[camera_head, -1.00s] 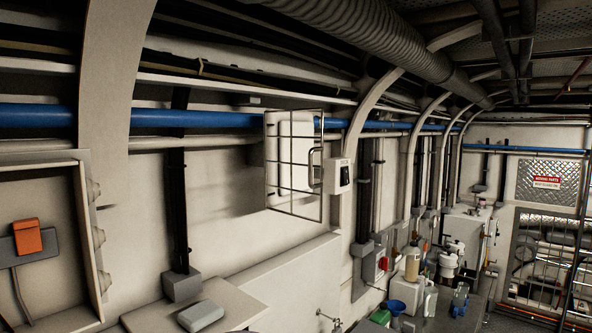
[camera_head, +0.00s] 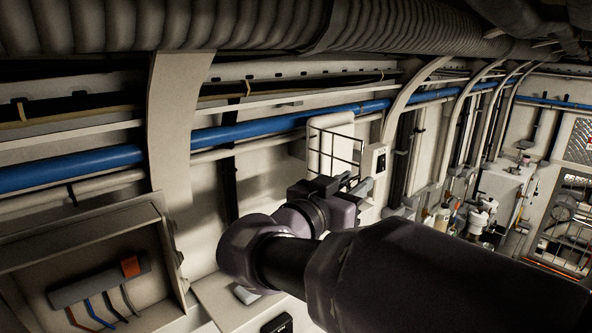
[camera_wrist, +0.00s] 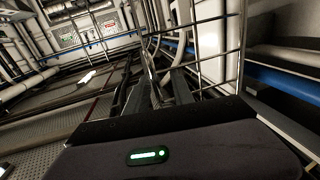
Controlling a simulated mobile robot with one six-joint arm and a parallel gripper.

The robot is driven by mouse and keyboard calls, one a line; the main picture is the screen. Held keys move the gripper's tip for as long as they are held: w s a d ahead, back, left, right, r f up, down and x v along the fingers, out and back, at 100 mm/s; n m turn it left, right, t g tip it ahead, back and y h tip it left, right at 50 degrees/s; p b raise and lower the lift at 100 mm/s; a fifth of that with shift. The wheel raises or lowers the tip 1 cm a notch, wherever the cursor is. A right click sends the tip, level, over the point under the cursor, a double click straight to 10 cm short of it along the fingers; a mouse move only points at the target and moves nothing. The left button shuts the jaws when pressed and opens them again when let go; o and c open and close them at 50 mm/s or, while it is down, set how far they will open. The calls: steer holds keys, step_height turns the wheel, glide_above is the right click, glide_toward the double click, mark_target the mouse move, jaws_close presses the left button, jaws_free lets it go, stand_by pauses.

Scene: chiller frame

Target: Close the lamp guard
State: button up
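The lamp (camera_head: 322,142) is a white box on the wall, near the middle of the head view. The lamp guard (camera_head: 350,146) is a thin wire grid in front of it and to its right, seeming to stand off from the lamp. My gripper (camera_head: 353,183) is at the guard's lower right side, with its fingers apart. In the wrist view the guard's bars (camera_wrist: 196,52) rise just beyond my gripper (camera_wrist: 155,92). A thin upright bar shows between or just past the fingers; I cannot tell whether they touch it. The guard's lower part is hidden in the head view.
A white switch box (camera_head: 374,162) is on the wall just right of the guard. A blue pipe (camera_head: 262,126) runs behind the lamp. A curved frame rib (camera_head: 172,125) stands to the left. An open cabinet (camera_head: 90,235) is at lower left.

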steer(key=shift+w+d, duration=0.3)
steer(key=shift+d, duration=0.15)
steer(key=shift+c, duration=0.4)
jaws_close()
steer(key=shift+r, duration=0.15)
stand_by(0.6)
